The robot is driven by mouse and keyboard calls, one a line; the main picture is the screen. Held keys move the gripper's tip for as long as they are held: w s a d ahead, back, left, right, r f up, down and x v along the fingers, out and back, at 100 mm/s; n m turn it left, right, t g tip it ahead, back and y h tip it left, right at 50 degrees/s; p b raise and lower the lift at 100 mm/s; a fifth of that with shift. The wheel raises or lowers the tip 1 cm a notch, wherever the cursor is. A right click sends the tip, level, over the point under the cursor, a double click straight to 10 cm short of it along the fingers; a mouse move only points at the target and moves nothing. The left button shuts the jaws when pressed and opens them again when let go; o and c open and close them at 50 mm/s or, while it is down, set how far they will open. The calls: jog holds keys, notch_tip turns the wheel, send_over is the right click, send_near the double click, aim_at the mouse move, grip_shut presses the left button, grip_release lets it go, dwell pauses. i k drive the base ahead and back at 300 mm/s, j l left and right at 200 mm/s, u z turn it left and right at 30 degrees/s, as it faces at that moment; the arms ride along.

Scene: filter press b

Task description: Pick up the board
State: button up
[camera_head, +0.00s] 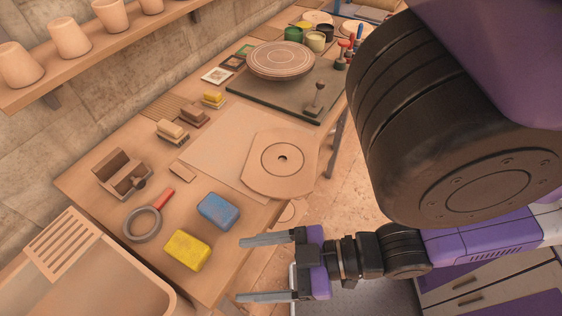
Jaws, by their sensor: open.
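A flat tan board (262,176) with two rounded sides and two straight cut edges lies on the worktable, over a pale sheet. It has a circle marked on it and a small dark hole in its centre. Its right edge is close to the table's front edge. My gripper (239,270) is open and empty, below the board in the picture. It appears beside the table's near right corner, close to the yellow and blue blocks. Its height over the table is hard to judge.
A blue block (218,211), a yellow block (187,250) and a red-handled ring tool (143,223) lie nearby. A dark slab (258,92) bearing a round disc (280,60) is farther back. A sink (90,275) is at lower left. My arm hides the right side.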

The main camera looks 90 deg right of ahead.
aim_at(262, 173)
jog(key=k+j, duration=0.2)
jog(key=k, duration=0.2)
jog(key=k+j, duration=0.25)
jog(key=k, duration=0.15)
jog(key=k+j, duration=0.2)
jog(key=k, duration=0.25)
